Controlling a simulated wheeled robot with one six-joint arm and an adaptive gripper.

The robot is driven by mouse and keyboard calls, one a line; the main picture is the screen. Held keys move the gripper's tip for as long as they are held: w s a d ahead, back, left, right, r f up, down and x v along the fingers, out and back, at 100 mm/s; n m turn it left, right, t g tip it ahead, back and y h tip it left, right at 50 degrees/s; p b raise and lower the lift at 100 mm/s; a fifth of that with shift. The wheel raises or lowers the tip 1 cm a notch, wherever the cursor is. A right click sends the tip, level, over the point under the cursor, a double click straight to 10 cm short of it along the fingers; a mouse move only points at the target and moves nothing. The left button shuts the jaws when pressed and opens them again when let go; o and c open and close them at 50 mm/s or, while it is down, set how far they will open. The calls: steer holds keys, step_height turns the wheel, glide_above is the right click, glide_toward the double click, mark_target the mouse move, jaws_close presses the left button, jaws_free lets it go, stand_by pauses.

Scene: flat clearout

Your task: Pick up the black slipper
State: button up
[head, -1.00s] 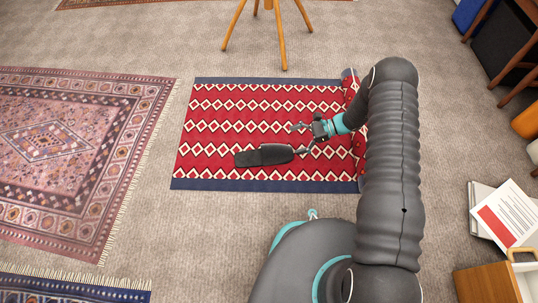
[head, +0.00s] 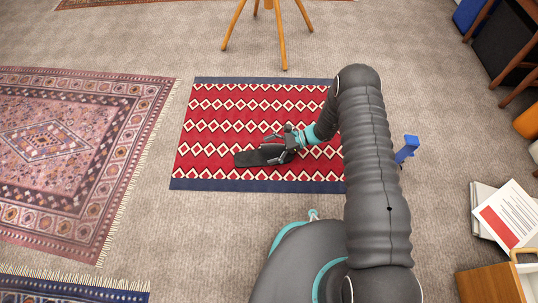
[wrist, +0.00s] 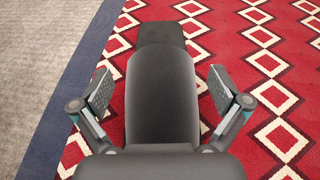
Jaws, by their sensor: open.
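The black slipper (head: 257,157) lies on the red patterned rug (head: 225,115). In the wrist view the slipper (wrist: 161,90) runs lengthwise up the picture, between the two open fingers. My gripper (head: 275,147) is over the slipper's right part in the head view and hides some of it. In the wrist view my gripper (wrist: 160,92) is open, with one finger on each side of the slipper and a strip of rug showing between each finger and the slipper. The near end of the slipper is hidden behind the gripper body.
A wooden-legged stand (head: 281,40) stands beyond the rug. A pink rug (head: 60,150) lies to the left. A blue object (head: 407,149) stands right of my arm. Papers (head: 508,215) and a wooden box (head: 488,284) are at the right. Carpet between the rugs is clear.

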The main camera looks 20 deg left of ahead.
steer(key=c, duration=1.4)
steer(key=shift+r, duration=0.1)
